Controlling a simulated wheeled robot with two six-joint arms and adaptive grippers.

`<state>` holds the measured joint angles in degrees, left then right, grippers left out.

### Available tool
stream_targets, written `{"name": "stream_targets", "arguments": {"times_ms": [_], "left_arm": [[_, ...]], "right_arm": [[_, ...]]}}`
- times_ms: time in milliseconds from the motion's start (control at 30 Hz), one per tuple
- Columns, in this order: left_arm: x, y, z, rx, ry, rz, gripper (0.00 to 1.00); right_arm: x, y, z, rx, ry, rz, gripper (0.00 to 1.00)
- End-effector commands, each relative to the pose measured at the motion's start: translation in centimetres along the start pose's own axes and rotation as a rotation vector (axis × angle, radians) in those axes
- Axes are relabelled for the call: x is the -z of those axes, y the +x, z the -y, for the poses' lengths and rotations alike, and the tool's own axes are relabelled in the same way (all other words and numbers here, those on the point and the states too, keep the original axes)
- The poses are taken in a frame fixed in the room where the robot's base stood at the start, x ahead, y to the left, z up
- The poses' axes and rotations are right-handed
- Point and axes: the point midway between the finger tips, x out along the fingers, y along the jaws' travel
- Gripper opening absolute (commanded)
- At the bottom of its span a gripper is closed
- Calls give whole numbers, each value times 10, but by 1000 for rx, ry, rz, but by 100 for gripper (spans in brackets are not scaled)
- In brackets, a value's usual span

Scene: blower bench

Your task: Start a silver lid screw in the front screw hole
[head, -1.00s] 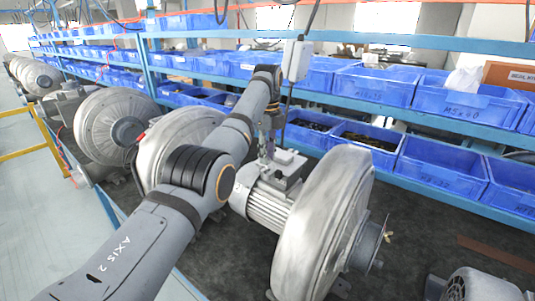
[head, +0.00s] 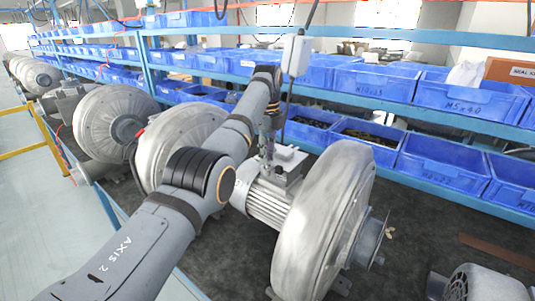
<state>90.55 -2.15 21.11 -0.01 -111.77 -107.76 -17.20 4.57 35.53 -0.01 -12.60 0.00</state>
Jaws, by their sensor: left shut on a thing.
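A blower with a large silver round housing (head: 322,220) stands on the dark bench, with its ribbed motor (head: 266,203) to the left of it. A small grey terminal box (head: 284,166) sits on top of the motor. My left arm reaches in from the lower left, and my left gripper (head: 266,158) points down at the left side of the box. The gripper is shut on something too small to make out. The silver lid screw and the front screw hole cannot be made out at this size. My right gripper is not in view.
Blue bins (head: 368,144) line the shelves behind the bench. More blowers (head: 112,124) stand to the left. A white box (head: 297,55) hangs on a cable above the motor. Another motor (head: 478,284) is at the lower right, near a brown strip (head: 497,252).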

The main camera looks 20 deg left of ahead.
Motion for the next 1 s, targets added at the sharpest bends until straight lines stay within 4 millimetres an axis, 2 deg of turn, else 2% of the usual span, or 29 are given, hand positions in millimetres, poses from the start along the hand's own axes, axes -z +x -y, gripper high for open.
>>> {"name": "stream_targets", "arguments": {"times_ms": [567, 1000], "left_arm": [[0, 0, 0, -1, 0, 0, 0], [0, 4, 0, 0, 0, 0, 0]], "right_arm": [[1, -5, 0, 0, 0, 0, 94], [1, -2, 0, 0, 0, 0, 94]]}}
